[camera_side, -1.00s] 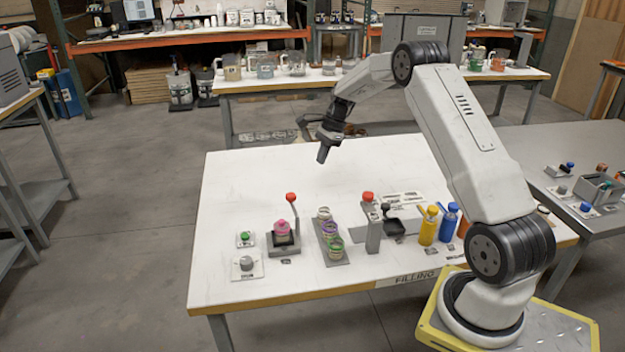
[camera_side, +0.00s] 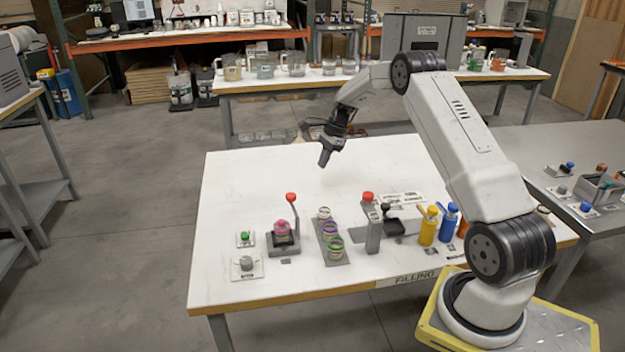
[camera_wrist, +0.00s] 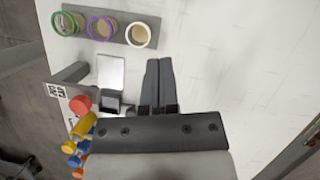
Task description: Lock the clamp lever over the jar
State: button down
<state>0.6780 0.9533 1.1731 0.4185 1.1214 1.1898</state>
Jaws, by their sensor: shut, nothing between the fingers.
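The jar (camera_side: 283,230) with a pink top sits in a grey clamp base (camera_side: 284,247) on the left part of the white table. The clamp lever (camera_side: 294,215) rises at the base's right side, nearly upright, with a red knob (camera_side: 291,197) on top. My gripper (camera_side: 323,164) is shut and empty, above the table behind and to the right of the clamp. In the wrist view its fingers (camera_wrist: 159,62) lie side by side, pointing over bare white table. The clamp and jar are outside the wrist view.
A grey rack (camera_side: 345,258) of several jars with coloured rims stands right of the clamp. Right of it are a post with a red knob (camera_side: 368,197) and several colorant bottles (camera_side: 429,226). A green button (camera_side: 245,236) and a grey knob (camera_side: 246,263) lie left. The table's rear is clear.

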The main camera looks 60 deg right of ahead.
jog(key=w+a+f, duration=0.3)
jog(key=a+f, duration=0.3)
jog(key=f, duration=0.1)
jog(key=shift+w+f, duration=0.15)
jog(key=shift+f, duration=0.15)
jog(key=shift+w+a+n+g, duration=0.3)
jog(key=shift+w+n, duration=0.15)
jog(key=shift+n, duration=0.25)
dwell(0.6)
jog(key=w+a+n+g+h, duration=0.1)
jog(key=w+a+n+g, duration=0.2)
jog(key=a+n, duration=0.7)
jog(key=shift+w+a+n+g+h, duration=0.3)
jog(key=shift+n+g, duration=0.9)
jog(key=shift+n, duration=1.9)
jog(key=shift+s, duration=0.1)
jog(key=shift+r, duration=0.1)
